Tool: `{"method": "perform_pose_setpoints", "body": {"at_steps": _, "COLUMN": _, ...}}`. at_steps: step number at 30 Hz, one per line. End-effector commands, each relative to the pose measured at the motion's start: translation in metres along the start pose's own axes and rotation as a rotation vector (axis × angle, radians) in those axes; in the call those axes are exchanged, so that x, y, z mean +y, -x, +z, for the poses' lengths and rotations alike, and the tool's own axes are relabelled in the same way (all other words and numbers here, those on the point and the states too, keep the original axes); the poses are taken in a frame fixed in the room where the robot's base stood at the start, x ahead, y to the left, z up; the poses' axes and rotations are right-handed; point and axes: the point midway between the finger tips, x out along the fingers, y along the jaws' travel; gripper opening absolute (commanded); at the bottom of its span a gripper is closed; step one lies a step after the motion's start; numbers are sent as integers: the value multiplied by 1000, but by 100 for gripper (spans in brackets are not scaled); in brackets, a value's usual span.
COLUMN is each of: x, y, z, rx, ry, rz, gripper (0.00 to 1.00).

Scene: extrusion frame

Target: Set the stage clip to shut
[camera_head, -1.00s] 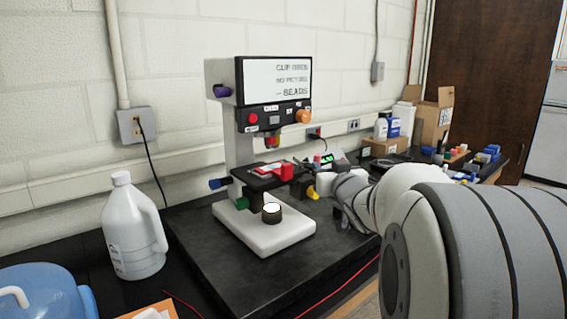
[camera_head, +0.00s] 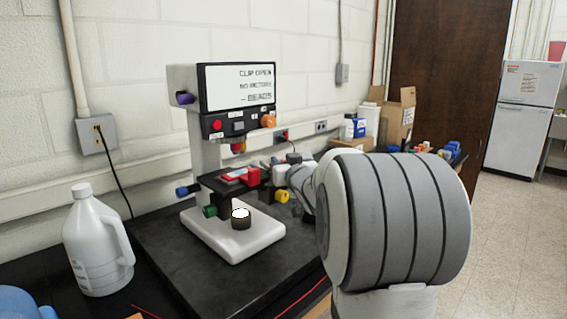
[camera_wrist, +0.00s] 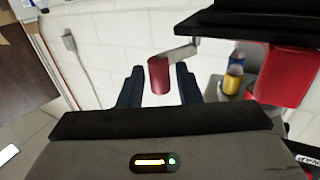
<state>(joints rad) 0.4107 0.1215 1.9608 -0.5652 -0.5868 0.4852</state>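The microscope (camera_head: 193,140) stands on the black bench, and its screen (camera_head: 238,86) reads clip open, no picture, beads. Its dark stage (camera_head: 215,183) carries a red clip part (camera_head: 250,174). In the wrist view a red block (camera_wrist: 287,76) sits at the right against a black plate (camera_wrist: 262,22). A grey lever (camera_wrist: 181,52) ends in a red cylindrical knob (camera_wrist: 159,76). My gripper (camera_wrist: 158,84) is open, with its dark fingers on either side of the knob and gaps showing. In the head view my arm largely hides the gripper.
A white jug (camera_head: 94,245) stands at the left. Coloured knobs stick out from the microscope, including a yellow one (camera_head: 282,196) near my arm. Boxes (camera_head: 394,118) and bottles stand farther back. Open floor (camera_head: 510,225) lies at the right.

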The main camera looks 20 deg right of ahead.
Motion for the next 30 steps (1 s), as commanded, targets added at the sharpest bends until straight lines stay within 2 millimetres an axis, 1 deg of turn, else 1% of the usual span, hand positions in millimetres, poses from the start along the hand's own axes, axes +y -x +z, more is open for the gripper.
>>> {"method": "perform_pose_setpoints", "body": {"at_steps": 1, "x": 0, "y": 0, "z": 0, "rx": 0, "ry": 0, "rz": 0, "gripper": 26}}
{"method": "perform_pose_setpoints", "body": {"at_steps": 11, "x": 1, "y": 0, "z": 0, "rx": 0, "ry": 0, "rz": 1, "gripper": 0}}
{"method": "perform_pose_setpoints", "body": {"at_steps": 13, "x": -2, "y": 1, "z": 0, "rx": 0, "ry": -1, "rz": 2, "gripper": 0}}
{"method": "perform_pose_setpoints", "body": {"at_steps": 22, "x": 3, "y": -1, "z": -3, "rx": -1, "ry": 0, "rz": -34, "gripper": 0}}
{"method": "perform_pose_setpoints", "body": {"at_steps": 26, "x": 6, "y": -3, "z": -5, "rx": -3, "ry": -1, "rz": -90, "gripper": 0}}
{"method": "perform_pose_setpoints", "body": {"at_steps": 30, "x": 8, "y": -7, "z": -7, "rx": -4, "ry": -3, "rz": -182, "gripper": 0}}
